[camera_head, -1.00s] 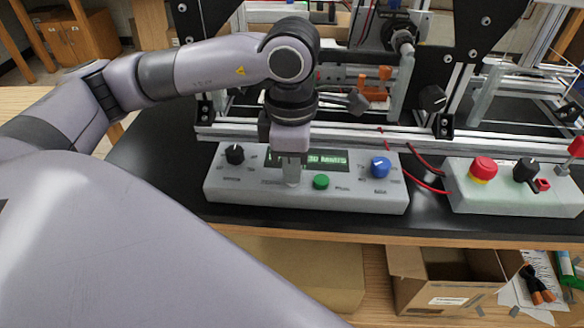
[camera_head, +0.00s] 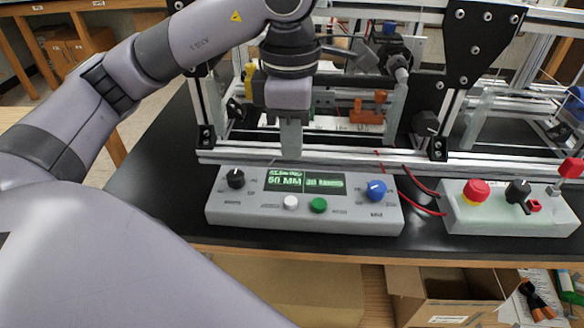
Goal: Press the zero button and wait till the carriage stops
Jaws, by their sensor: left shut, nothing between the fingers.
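The grey control box (camera_head: 225,210) stands on the black tabletop in front of the extrusion frame. A white button (camera_head: 290,203) and a green button (camera_head: 318,205) are on its face; the small labels are too blurred to tell which is the zero button. Its lit display (camera_head: 305,182) reads 50 MM on the left and about 30 MM/S on the right. My left gripper (camera_head: 291,150) is shut and empty, pointing down, and appears raised above the box, apart from the buttons. I cannot clearly pick out the carriage within the frame. My right gripper is not in view.
A black knob (camera_head: 235,179) and a blue knob (camera_head: 376,190) flank the display. A second box (camera_head: 500,222) with a red mushroom button (camera_head: 476,190) stands to the right. The aluminium rail (camera_head: 330,158) runs behind. An open cardboard box (camera_head: 445,300) sits below the table edge.

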